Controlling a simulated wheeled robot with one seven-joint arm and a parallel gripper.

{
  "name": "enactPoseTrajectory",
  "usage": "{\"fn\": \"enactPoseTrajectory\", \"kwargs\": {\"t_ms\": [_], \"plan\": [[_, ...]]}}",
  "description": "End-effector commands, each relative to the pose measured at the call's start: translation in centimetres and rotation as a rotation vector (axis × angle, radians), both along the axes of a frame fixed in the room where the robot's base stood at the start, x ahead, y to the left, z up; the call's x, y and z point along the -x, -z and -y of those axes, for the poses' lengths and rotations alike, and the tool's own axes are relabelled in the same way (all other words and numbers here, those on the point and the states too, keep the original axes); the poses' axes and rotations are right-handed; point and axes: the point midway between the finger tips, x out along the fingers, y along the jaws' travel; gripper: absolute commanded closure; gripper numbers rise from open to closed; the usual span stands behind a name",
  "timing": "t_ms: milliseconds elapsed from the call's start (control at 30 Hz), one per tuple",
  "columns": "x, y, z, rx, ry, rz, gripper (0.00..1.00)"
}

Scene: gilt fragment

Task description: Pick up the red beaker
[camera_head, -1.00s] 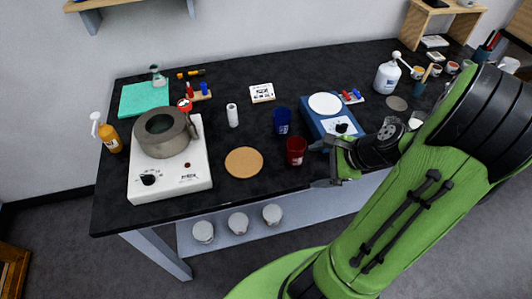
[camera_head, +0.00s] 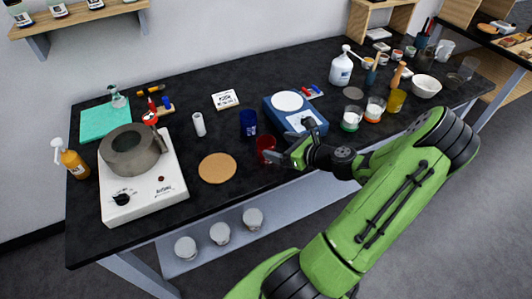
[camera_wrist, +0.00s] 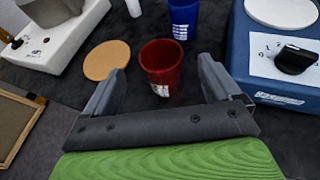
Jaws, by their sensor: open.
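The red beaker (camera_head: 266,149) stands upright on the black bench near its front edge. In the wrist view the red beaker (camera_wrist: 162,64) shows its open rim and a white label. My gripper (camera_head: 283,158) is at the beaker's right side in the head view, partly in front of it. In the wrist view my gripper (camera_wrist: 155,88) is open, its two fingers apart on either side of the beaker's line. The beaker lies between and just beyond the fingers. I cannot tell if a finger touches it.
A blue beaker (camera_head: 248,122) stands close behind the red one. A blue scale (camera_head: 311,122) is to the right. A round cork mat (camera_head: 217,168) and a hotplate (camera_head: 173,185) with a grey pot are left. Bare bench lies around the mat.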

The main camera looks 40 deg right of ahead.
Motion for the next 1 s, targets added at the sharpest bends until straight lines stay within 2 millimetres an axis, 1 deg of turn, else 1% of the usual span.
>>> {"fn": "enactPoseTrajectory", "kwargs": {"t_ms": [33, 100, 200, 433, 467, 933, 967, 1000], "plan": [[-1.0, 0.6, -0.2, 0.0, -0.005, 0.001, 0.09], [-2.3, 1.1, -0.3, 0.001, -0.005, 0.001, 0.09], [-3.5, 1.6, -0.4, 0.0, -0.004, -0.001, 0.09], [-3.8, 1.6, -0.3, 0.001, 0.0, -0.002, 0.09], [-3.8, 1.6, -0.3, 0.001, 0.0, -0.002, 0.12], [-3.7, 1.6, -0.3, 0.001, -0.001, -0.002, 0.84], [-3.7, 1.6, -0.3, 0.001, -0.001, -0.001, 0.86], [-3.7, 1.6, -0.3, 0.001, -0.001, -0.001, 0.87]]}}
